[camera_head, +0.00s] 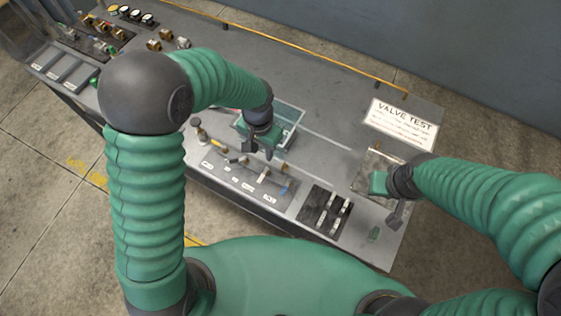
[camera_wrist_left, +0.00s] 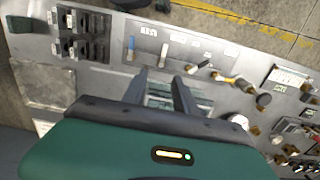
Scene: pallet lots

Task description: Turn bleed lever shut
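A valve panel (camera_head: 243,183) with several small labelled levers lies along the bench's near edge. Its labels are too small to read surely, so I cannot tell which lever is the bleed lever. A blue-handled lever (camera_head: 284,188) is at its right end and also shows in the left wrist view (camera_wrist_left: 130,48). A yellow-handled lever (camera_head: 218,145) is at its left end. My left gripper (camera_head: 258,150) hangs above the panel's far side, empty. Its fingers (camera_wrist_left: 162,90) are apart in the left wrist view. My right gripper (camera_head: 392,206) is over the bench's right end, its fingers unclear.
A clear bin (camera_head: 290,113) stands behind and under my left gripper. A black rack (camera_head: 324,212) with pale bars is right of the panel. A "VALVE TEST" sign (camera_head: 401,124) lies at the right. Brass fittings (camera_head: 165,38) and gauges (camera_head: 132,14) stand at the far left.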

